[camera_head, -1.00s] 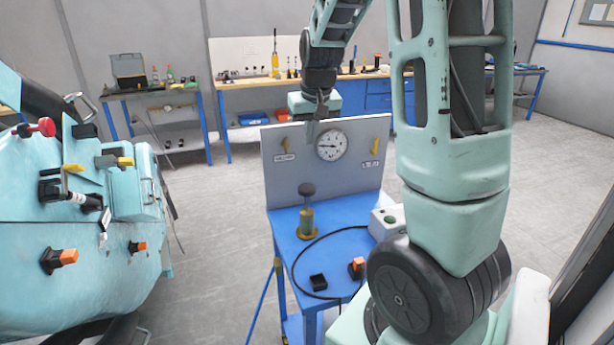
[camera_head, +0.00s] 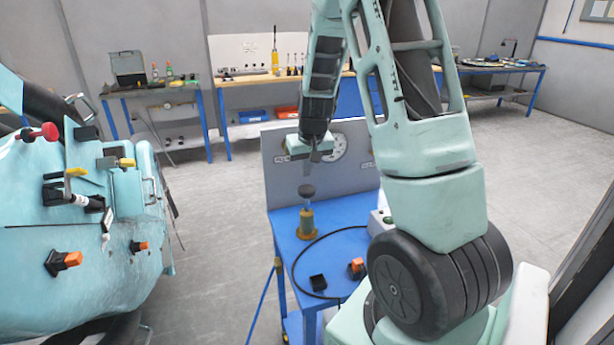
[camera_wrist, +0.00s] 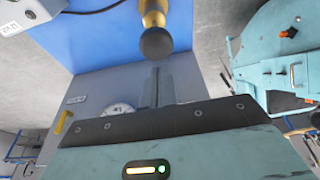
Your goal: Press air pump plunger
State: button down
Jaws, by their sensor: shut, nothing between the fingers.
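The air pump (camera_head: 307,222) stands upright on the blue table, with a brass body and a dark round plunger knob (camera_head: 306,191) raised on its rod. In the wrist view the knob (camera_wrist: 156,44) is seen close up, just beyond my fingertips. My gripper (camera_head: 311,175) is shut and empty, pointing down just above the knob. A small gap seems to remain between them, but I cannot tell exactly. The fingers also show in the wrist view (camera_wrist: 157,75). The pressure gauge (camera_head: 338,147) on the grey panel is partly hidden by my arm.
The blue table (camera_head: 280,225) also bears a black hose (camera_head: 293,262), a small black box (camera_head: 318,282) and an orange-black switch (camera_head: 357,267). The grey panel (camera_head: 282,180) rises close behind the pump. A teal machine (camera_head: 70,260) stands at the left.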

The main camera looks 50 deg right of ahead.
aim_at(306, 188)
jog(key=shift+f+p, duration=0.35)
jog(key=shift+f, duration=1.35)
jog(key=shift+f, duration=0.1)
notch_tip(306, 188, down, 6)
jog(key=b, duration=0.5)
jog(key=shift+s+r+b, duration=0.1)
jog(key=shift+r+b, duration=0.1)
jog(key=shift+b, duration=0.15)
jog(key=shift+a, duration=0.1)
jog(key=shift+s, duration=0.1)
notch_tip(306, 188, up, 5)
jog(key=p, duration=0.4)
jog(key=shift+f, duration=0.2)
jog(key=b+v, duration=0.2)
jog(key=v, duration=0.7)
jog(key=shift+r, duration=0.45)
jog(key=shift+a, duration=0.1)
